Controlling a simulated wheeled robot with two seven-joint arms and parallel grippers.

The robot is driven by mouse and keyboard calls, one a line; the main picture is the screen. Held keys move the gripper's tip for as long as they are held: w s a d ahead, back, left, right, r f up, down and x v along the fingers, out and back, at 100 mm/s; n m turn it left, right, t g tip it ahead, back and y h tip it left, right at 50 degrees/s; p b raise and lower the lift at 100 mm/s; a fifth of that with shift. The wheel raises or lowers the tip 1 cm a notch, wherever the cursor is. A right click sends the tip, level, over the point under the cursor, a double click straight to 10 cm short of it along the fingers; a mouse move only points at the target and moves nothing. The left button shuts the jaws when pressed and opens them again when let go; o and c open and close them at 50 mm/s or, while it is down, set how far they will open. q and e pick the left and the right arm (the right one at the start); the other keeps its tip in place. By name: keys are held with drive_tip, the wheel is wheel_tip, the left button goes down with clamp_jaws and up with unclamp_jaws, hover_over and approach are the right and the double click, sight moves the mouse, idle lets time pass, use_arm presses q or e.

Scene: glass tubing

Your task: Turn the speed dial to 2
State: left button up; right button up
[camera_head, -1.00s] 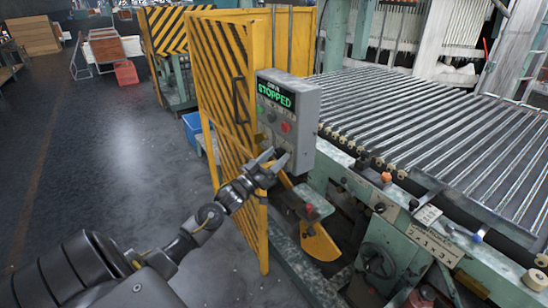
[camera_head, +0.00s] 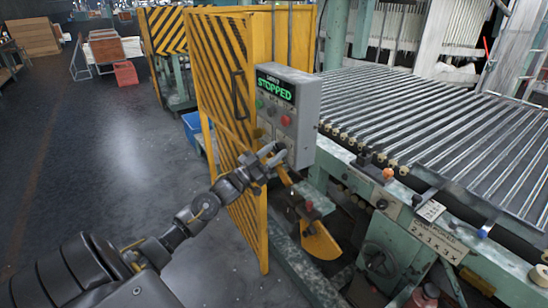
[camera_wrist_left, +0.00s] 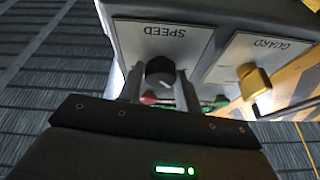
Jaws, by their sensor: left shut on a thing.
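The grey control box (camera_head: 292,115) stands at the yellow guard and its display (camera_head: 275,88) reads STOPPED in green. My left gripper (camera_head: 271,155) is at the lower front of the box. In the left wrist view the black speed dial (camera_wrist_left: 160,73) sits below an upside-down SPEED label (camera_wrist_left: 164,32). The left gripper's fingers (camera_wrist_left: 158,90) are on either side of the dial, shut on it. I cannot read the dial's pointer or any numbers. In the head view the gripper hides the dial. My right gripper is not in view.
A yellow knob (camera_wrist_left: 254,82) labelled GUARD is beside the dial. A red button (camera_head: 286,120) is on the box above the gripper. The striped yellow guard (camera_head: 222,85) stands close left of the box. The roller bed (camera_head: 430,125) is at the right. The floor at left is open.

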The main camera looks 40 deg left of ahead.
use_arm(q)
drive_tip(key=m+h+b, duration=0.1)
drive_tip(key=m, duration=0.2)
drive_tip(key=m+g+h+b, duration=0.1)
drive_tip(key=m+b, duration=0.1)
drive_tip(key=m, duration=0.1)
drive_tip(key=m+g+h+b, duration=0.1)
drive_tip(key=m+h, duration=0.1)
drive_tip(key=m, duration=0.1)
drive_tip(key=shift+a+f+b, duration=0.1)
drive_tip(key=shift+a+b, duration=0.15)
drive_tip(key=shift+b, duration=0.1)
drive_tip(key=shift+m+g+h+b, duration=0.5)
drive_tip(key=shift+m+g, duration=0.1)
drive_tip(key=shift+m, duration=0.8)
drive_tip(key=shift+r+m+g+b, duration=0.2)
drive_tip(key=shift+m+g+b, duration=0.1)
drive_tip(key=shift+m+b, duration=0.1)
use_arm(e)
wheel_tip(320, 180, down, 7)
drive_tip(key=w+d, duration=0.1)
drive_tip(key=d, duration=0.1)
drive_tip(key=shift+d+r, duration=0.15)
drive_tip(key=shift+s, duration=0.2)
use_arm(q)
drive_tip(key=o, duration=1)
drive_tip(key=shift+c, duration=0.2)
drive_tip(key=shift+a+f, duration=0.1)
